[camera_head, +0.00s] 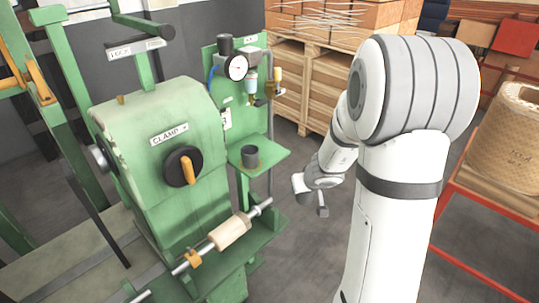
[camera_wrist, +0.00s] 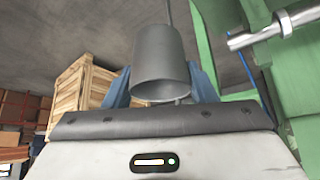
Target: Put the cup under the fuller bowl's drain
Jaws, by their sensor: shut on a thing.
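In the wrist view a plain dark grey cup (camera_wrist: 162,58) sits between the blue fingers of my gripper (camera_wrist: 162,88), which is shut on it. Its open rim faces the bottom of that picture. In the head view my gripper's end (camera_head: 310,192) is right of the green machine, and the fingers cannot be made out. A grey cup-shaped vessel (camera_head: 250,155) stands on a small green shelf (camera_head: 270,150); I cannot tell how it relates to the held cup. Above the shelf, a bowl (camera_head: 251,82) hangs below the gauge, with another fitting (camera_head: 278,78) to its right. Their fill levels are too small to read.
The green clamp machine (camera_head: 165,150) has a black-and-orange knob (camera_head: 183,166). A metal shaft with a pale roll (camera_head: 230,232) juts out below the shelf. Wooden crates (camera_head: 330,90) stand behind. A red-framed rack (camera_head: 470,255) is at right.

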